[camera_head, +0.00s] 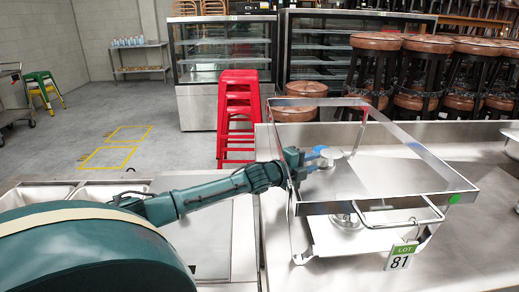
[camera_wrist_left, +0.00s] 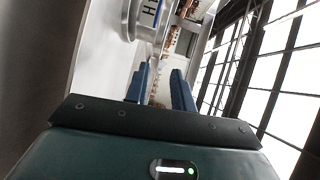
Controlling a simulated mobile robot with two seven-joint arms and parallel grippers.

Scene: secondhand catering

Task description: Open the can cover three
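A chafing-dish style metal frame (camera_head: 405,203) stands on the steel counter. Inside it, a small round silver can (camera_head: 331,153) sits on the lower shelf at the back, and a second round can (camera_head: 346,221) sits nearer the front, partly behind the frame's rail. I cannot tell which is can three, or whether their covers are shut. My left gripper (camera_head: 309,160) reaches in at the frame's left side, beside the back can. In the left wrist view its two blue fingers (camera_wrist_left: 160,88) are apart with nothing visible between them. A round metal can with a dark-lettered label (camera_wrist_left: 143,20) shows beyond the fingers, to the left. My right gripper is not in view.
A lot tag (camera_head: 400,257) hangs at the front. Red stacked stools (camera_head: 238,112) and brown round stools (camera_head: 424,75) stand behind the counter. The counter right of the frame (camera_head: 490,235) is clear.

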